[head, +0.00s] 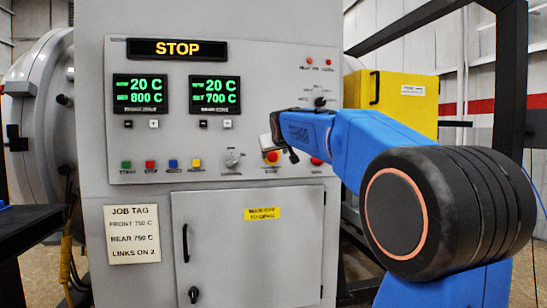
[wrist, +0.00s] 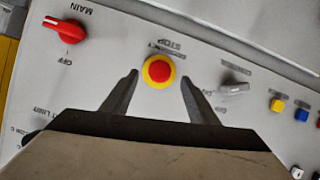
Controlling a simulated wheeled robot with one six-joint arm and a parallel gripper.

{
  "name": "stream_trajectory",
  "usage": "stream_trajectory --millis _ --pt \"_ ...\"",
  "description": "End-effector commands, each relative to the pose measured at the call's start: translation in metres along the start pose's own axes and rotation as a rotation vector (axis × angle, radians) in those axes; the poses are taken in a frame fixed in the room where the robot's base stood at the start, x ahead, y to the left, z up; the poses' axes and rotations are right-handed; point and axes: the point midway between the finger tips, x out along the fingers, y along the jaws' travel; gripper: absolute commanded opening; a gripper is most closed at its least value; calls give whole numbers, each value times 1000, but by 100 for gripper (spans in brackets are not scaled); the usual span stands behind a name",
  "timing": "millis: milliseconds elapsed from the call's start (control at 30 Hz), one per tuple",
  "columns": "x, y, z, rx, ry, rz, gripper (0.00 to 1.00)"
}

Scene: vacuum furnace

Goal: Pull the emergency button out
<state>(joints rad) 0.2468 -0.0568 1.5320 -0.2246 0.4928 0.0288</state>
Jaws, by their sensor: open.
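The emergency button is a red mushroom head on a yellow ring. It sits on the grey control panel (head: 130,178), low and right of centre, in the head view (head: 271,157). In the wrist view the button (wrist: 158,70) lies between the two dark fingers of my gripper (wrist: 158,79), with a gap on each side. My gripper is open and empty, in front of the panel. In the head view it partly covers the area around the button. The exact distance from the fingertips to the button is hard to tell.
A red MAIN switch (wrist: 65,30) and a grey selector knob (wrist: 233,88) flank the button. Several coloured push buttons, such as a yellow one (head: 196,163), lie further left in the head view. The display reads STOP (head: 177,48). A cabinet door (head: 245,245) is below.

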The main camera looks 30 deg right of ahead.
Motion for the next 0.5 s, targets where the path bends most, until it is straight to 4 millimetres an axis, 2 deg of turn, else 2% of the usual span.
stream_trajectory --millis 100,200,500 --pt "21 0 1 0 -3 0 54" --pt "33 0 0 0 -1 0 54" --pt "48 0 0 0 0 0 54"
